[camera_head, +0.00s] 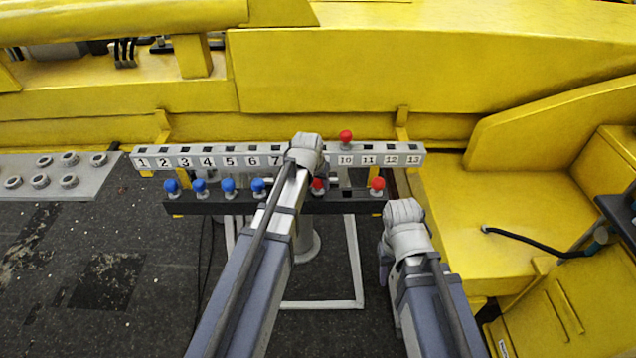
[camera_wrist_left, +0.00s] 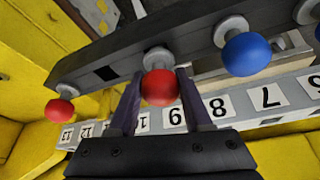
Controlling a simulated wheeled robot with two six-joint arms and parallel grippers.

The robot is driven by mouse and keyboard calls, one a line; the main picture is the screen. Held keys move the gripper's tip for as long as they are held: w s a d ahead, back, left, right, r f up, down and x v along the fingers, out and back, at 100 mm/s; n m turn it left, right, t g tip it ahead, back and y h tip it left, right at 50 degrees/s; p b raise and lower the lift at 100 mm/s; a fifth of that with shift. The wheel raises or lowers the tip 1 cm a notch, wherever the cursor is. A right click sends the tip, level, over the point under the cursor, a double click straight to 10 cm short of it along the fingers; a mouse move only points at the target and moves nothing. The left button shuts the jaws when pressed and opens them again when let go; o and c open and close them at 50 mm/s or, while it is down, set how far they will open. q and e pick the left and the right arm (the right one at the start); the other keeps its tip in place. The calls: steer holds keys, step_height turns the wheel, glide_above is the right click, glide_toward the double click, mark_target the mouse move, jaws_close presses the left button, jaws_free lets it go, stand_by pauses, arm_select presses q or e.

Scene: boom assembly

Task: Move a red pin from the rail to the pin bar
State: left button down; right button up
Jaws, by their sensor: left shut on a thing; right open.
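A light grey bar with numbered slots (camera_head: 215,150) runs across the middle. A dark bar (camera_head: 220,207) runs below it, carrying several blue pins (camera_head: 228,187) and two red pins. My left gripper (camera_head: 306,150) is shut on one red pin (camera_head: 318,184). In the left wrist view the gripper (camera_wrist_left: 159,78) has its fingers on both sides of that red ball head (camera_wrist_left: 160,88), with the grey collar behind it at the dark bar (camera_wrist_left: 200,38). Another red pin (camera_head: 377,184) is at the right end. A red pin (camera_head: 345,136) stands in slot 10. My right gripper (camera_head: 403,213) is open and empty.
An empty square slot (camera_wrist_left: 105,73) in the dark bar lies beside the held pin. A large yellow structure (camera_head: 400,70) rises behind the bars and on the right. A grey plate with several round studs (camera_head: 60,175) lies at the left.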

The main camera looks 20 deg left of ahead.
arm_select(q)
steer(key=shift+f, duration=0.35)
steer(key=shift+c, duration=1.2)
jaws_free()
steer(key=shift+r, duration=0.1)
steer(key=p+v, duration=0.7)
steer(key=shift+s+r, duration=0.25)
steer(key=shift+r, duration=0.1)
steer(key=shift+f, duration=0.1)
